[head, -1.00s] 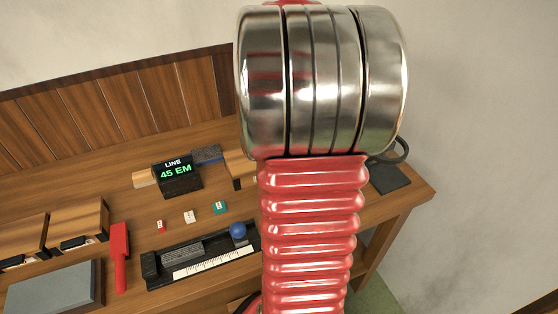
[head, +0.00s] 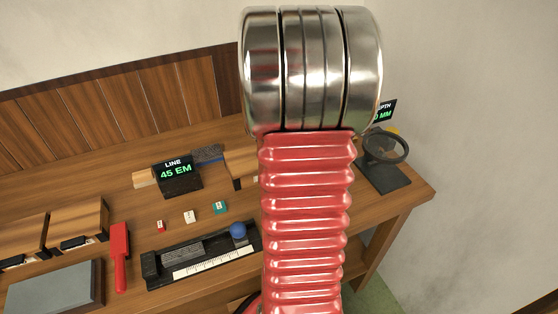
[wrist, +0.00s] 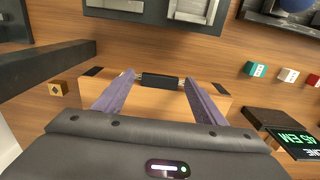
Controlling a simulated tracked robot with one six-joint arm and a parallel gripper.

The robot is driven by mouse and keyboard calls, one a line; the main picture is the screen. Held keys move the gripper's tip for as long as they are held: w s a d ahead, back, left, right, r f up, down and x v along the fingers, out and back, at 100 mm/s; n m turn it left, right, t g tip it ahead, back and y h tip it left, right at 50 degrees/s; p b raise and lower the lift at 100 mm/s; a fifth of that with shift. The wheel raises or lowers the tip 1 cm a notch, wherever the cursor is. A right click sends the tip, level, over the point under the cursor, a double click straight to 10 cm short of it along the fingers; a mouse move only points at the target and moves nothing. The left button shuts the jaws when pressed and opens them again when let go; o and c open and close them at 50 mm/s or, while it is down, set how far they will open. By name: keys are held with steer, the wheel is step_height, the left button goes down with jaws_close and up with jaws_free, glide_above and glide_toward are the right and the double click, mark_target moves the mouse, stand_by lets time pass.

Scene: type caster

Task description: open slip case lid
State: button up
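The slip case is a pale wooden box (wrist: 212,104) in the wrist view, below and between my fingers. A dark bar-shaped handle (wrist: 160,81) sits at its edge. My gripper (wrist: 159,79) is open, with its two purple-grey fingertips on either side of the handle. I cannot tell whether they touch its ends. My gripper's dark body hides the rear of the box. In the head view, part of a wooden box (head: 240,163) shows beside my arm, which hides the rest and my gripper.
The line display (head: 178,177), small type blocks (head: 190,216) and a composing stick (head: 205,253) with a blue knob lie left of my arm. A round magnifier on a stand (head: 385,148) stands right. A small yellow block (wrist: 58,88) lies left in the wrist view.

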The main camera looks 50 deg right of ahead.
steer(key=c, duration=1.4)
steer(key=shift+c, duration=0.2)
